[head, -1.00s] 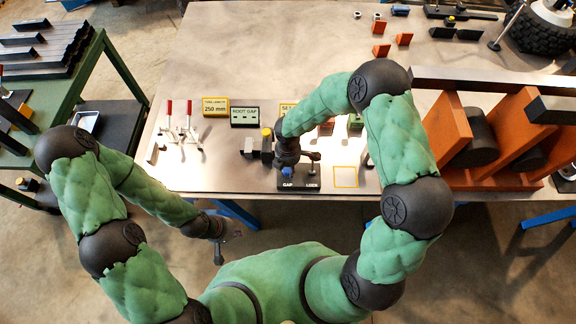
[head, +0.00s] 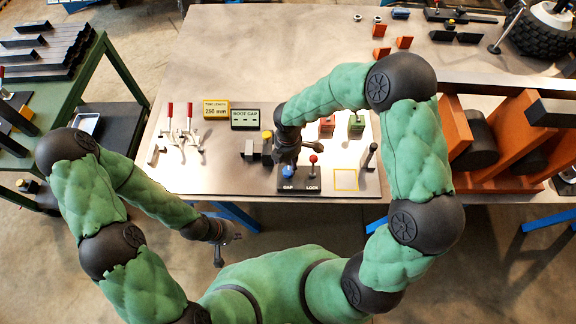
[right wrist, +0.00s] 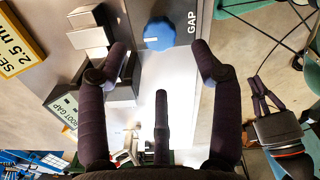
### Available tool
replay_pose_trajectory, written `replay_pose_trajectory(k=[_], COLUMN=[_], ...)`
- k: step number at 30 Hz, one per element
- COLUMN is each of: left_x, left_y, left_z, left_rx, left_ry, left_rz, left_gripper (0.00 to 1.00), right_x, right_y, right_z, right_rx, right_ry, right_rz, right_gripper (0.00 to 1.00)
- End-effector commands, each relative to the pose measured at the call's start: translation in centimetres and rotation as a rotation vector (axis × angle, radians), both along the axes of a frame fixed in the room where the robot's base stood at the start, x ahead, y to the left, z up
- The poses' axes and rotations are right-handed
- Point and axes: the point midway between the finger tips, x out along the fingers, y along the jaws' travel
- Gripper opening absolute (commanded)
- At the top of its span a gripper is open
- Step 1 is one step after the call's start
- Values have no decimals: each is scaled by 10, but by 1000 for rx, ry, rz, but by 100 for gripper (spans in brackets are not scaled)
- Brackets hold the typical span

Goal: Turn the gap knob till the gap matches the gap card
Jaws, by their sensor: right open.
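The blue gap knob (head: 289,172) sits above the GAP label on the black panel near the table's front edge. In the right wrist view the knob (right wrist: 158,35) has a white pointer line. My right gripper (head: 290,152) is open and empty over the panel. In its wrist view the fingertips (right wrist: 160,55) are spread on either side, with the knob just ahead between them. A yellow card (right wrist: 15,50) reading "2.5" is partly cut off; my arm hides it in the head view. The ROOT GAP sign (head: 245,119) is green. My left gripper (head: 228,246) is open and empty off the table's front.
A red-tipped lock lever (head: 313,160) stands right of the knob. Dark metal blocks (head: 255,148) lie left of it. Red-handled clamps (head: 180,125) and a 250 mm card (head: 216,108) stand further left. A yellow-outlined square (head: 346,180) is empty on the right.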

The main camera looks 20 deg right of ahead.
Motion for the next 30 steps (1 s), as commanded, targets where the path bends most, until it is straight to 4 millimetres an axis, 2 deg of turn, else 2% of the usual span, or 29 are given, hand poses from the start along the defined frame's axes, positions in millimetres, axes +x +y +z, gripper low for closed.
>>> replay_pose_trajectory(k=[3,10,30], left_x=[0,0,0], left_y=[0,0,0], left_z=[0,0,0], left_rx=[0,0,0], left_ry=[0,0,0], left_rz=[0,0,0], left_gripper=[0,0,0], right_x=[1,0,0], right_y=[0,0,0], right_z=[23,47,52], right_rx=[1,0,0], right_ry=[-3,-1,1], right_rz=[-1,1,1], right_gripper=[66,66,66])
